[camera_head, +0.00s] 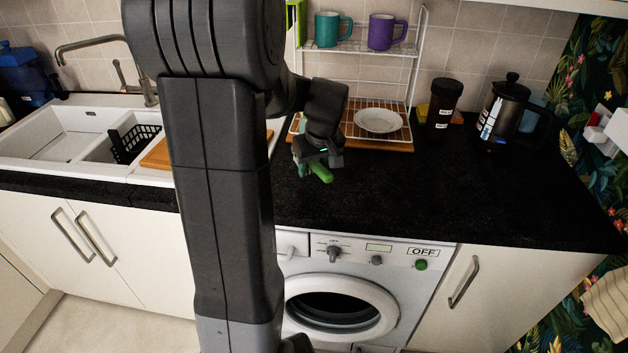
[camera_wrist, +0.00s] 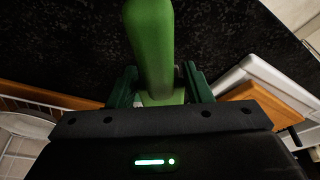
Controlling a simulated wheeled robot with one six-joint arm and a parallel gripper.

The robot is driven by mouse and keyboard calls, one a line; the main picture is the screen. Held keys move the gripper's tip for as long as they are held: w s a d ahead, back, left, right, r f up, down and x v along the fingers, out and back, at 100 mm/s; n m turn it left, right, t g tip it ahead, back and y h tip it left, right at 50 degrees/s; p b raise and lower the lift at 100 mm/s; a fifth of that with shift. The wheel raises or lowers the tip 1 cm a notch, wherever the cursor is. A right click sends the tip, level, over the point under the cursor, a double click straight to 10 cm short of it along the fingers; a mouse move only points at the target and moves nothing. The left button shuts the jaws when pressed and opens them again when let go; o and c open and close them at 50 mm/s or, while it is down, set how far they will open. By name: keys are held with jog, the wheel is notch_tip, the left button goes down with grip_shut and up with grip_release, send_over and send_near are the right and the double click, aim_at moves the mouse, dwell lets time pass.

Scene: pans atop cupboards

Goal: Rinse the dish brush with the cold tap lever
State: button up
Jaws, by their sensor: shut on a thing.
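My gripper (camera_head: 317,160) is at the back of the black worktop, right of the sink, in front of the dish rack. It is shut on a green thing, likely the dish brush (camera_head: 321,173). In the wrist view the brush's green handle (camera_wrist: 151,45) sits between the two dark green fingers (camera_wrist: 157,88) and points away over the worktop. I cannot see bristles. The tap (camera_head: 140,85), with a curved spout and levers, stands behind the white sink (camera_head: 62,150) at the left. Which lever is cold I cannot tell. My arm hides part of the area right of the sink.
A black basket (camera_head: 132,143) sits in the sink's right bowl, with a wooden board (camera_head: 157,155) beside it. A white wire rack (camera_head: 418,70) holds mugs and a plate (camera_head: 379,120). A dark jar (camera_head: 441,103) and French press (camera_head: 503,108) stand right. The worktop's front right is clear.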

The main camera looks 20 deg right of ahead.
aim_at(312, 189)
notch_tip(312, 189, down, 4)
jog(key=shift+f, duration=0.25)
jog(key=shift+f+b, duration=0.3)
jog(key=shift+f, duration=0.15)
jog(key=o, duration=1.2)
jog(key=shift+r, duration=0.1)
jog(key=shift+r+p, duration=0.15)
jog(key=shift+p, duration=0.2)
